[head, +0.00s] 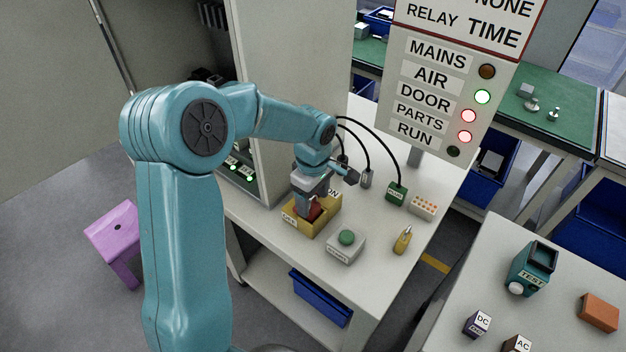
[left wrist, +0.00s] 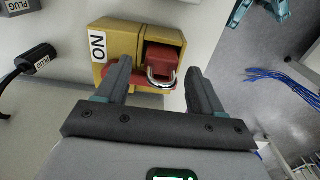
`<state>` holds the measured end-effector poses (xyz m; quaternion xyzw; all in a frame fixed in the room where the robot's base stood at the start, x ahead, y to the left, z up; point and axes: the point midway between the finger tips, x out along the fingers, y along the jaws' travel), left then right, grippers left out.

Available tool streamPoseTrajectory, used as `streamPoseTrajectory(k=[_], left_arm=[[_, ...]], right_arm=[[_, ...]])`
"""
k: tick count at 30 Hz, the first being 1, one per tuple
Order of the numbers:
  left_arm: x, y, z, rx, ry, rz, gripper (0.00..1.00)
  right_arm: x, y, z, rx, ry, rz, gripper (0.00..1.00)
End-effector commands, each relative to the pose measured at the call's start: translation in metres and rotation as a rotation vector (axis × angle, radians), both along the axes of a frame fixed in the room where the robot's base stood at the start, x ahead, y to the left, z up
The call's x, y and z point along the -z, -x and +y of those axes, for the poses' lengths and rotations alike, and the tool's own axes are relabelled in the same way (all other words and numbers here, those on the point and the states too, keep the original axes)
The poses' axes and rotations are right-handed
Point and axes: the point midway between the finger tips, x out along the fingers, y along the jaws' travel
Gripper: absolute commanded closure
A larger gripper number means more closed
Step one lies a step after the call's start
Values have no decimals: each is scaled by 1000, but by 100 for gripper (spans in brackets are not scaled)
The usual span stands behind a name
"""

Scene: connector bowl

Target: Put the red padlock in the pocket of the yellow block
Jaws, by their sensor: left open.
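The yellow block (head: 323,221) stands on the white bench, with ON and OFF labels; in the left wrist view the yellow block (left wrist: 103,45) fills the upper middle. The red padlock (left wrist: 163,57) appears within the pocket at the block's right end in that view, its metal shackle toward the camera; how deep it sits I cannot tell. A red bar-like part shows beside it, partly behind the fingers. In the head view red (head: 314,213) shows under the gripper. My left gripper (head: 306,208) is open over the block, its fingers (left wrist: 157,68) on either side of the padlock, apart from it.
A green button box (head: 346,246) stands close in front of the block. Cabled plugs (head: 366,178), a green connector (head: 396,193) and a yellow tool-like object (head: 403,240) lie to the right. A grey cabinet (head: 290,90) rises behind left.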

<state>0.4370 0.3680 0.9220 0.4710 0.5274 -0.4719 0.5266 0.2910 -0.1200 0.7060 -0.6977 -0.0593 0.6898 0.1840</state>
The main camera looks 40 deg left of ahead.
Motion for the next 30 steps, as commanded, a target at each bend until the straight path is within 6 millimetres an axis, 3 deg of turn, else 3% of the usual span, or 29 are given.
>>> streamPoseTrajectory(k=[6,12,18,30], left_arm=[[-54,-1,0,-1,-1,-7,33],[-89,-1,0,1,0,-3,33],[-101,0,0,1,1,-2,33],[-101,0,0,1,1,-1,33]], right_arm=[[1,0,0,0,0,1,57],[0,0,0,0,0,0,57],[0,0,0,0,0,0,57],[0,0,0,0,0,0,57]])
